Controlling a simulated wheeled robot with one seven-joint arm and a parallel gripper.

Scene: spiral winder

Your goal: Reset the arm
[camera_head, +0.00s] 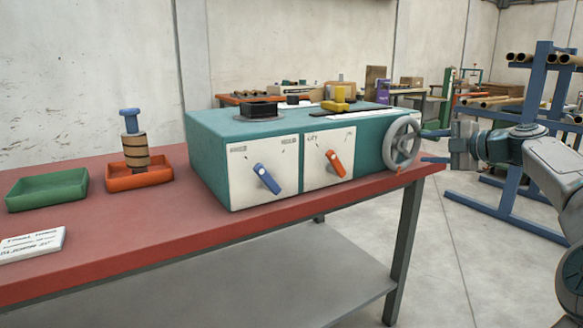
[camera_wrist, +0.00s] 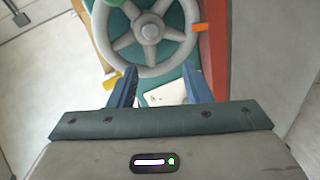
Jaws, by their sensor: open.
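My gripper (camera_head: 436,147) is at the right end of the red table, beside the grey handwheel (camera_head: 403,143) on the teal machine (camera_head: 290,122). Its two blue fingers are apart with nothing between them. In the wrist view the fingers (camera_wrist: 158,88) point toward the lower rim of the handwheel (camera_wrist: 150,32). I cannot tell whether a finger touches the rim. My arm reaches in from the right edge of the head view.
The red table (camera_head: 90,250) holds a green tray (camera_head: 47,188) and an orange tray (camera_head: 139,179) with a wooden spool (camera_head: 135,150). Blue (camera_head: 266,179) and orange (camera_head: 335,163) knobs are on the machine's front. A blue rack (camera_head: 535,100) stands behind my arm.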

